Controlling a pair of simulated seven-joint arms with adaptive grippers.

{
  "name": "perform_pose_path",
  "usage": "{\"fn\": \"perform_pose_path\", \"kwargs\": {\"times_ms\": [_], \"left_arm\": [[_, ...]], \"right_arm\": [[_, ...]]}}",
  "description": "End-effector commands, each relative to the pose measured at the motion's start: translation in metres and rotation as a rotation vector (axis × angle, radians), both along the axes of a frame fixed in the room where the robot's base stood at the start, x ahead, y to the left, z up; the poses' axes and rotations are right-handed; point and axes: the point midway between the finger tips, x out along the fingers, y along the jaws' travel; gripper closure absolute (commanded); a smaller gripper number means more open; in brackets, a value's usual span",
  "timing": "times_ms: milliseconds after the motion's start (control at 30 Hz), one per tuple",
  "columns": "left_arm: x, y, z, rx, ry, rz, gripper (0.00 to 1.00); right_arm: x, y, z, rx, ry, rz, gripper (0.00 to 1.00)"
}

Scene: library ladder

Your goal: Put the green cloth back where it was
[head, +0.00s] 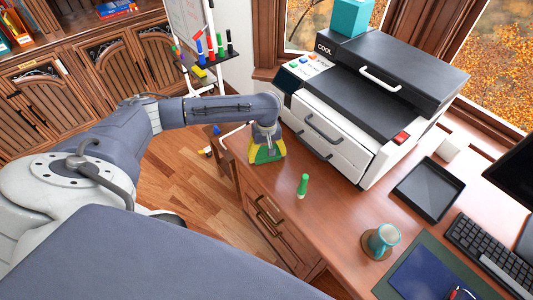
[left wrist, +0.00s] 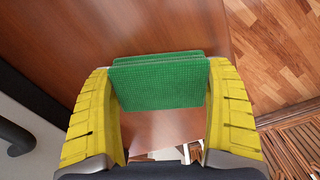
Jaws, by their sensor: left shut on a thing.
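The green cloth (left wrist: 158,82) is a folded, textured green piece between the two yellow fingers of my left gripper (left wrist: 160,92) in the left wrist view. The fingers press on its left and right edges. In the head view my left gripper (head: 266,150) is at the left end of the wooden desk (head: 330,222), beside the printer, with a bit of the cloth (head: 263,156) showing between its fingers. I cannot tell whether the cloth touches the desk top. My right gripper is not in view.
The white and black printer (head: 345,105) stands close to the right of my left gripper. A green marker (head: 303,186) stands upright on the desk. A mug (head: 383,239), black tray (head: 428,190) and keyboard (head: 490,250) are farther right. A whiteboard stand with markers (head: 210,52) is behind.

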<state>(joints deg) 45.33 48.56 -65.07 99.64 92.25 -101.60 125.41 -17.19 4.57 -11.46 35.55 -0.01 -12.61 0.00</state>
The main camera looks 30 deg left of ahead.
Motion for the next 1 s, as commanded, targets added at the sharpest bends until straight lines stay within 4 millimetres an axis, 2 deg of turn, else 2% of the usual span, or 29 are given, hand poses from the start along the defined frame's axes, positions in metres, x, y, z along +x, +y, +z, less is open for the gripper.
{"fn": "perform_pose_path", "kwargs": {"times_ms": [200,233,333,667,867,1000], "left_arm": [[0.000,0.000,-0.003,0.001,0.001,0.000,0.46],[0.000,0.000,-0.003,0.001,0.001,0.000,0.12],[0.000,0.000,-0.003,0.001,0.001,0.000,0.01],[0.000,0.000,0.001,0.000,0.000,-0.001,0.00],[0.001,0.000,0.025,0.000,-0.003,-0.002,0.00],[0.001,0.001,0.052,0.001,-0.004,-0.002,0.00]], "right_arm": [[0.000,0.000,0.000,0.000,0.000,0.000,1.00],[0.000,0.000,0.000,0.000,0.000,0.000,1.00],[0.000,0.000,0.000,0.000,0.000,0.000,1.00],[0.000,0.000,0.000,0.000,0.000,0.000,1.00],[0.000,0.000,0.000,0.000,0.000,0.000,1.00],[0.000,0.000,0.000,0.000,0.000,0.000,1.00]]}}
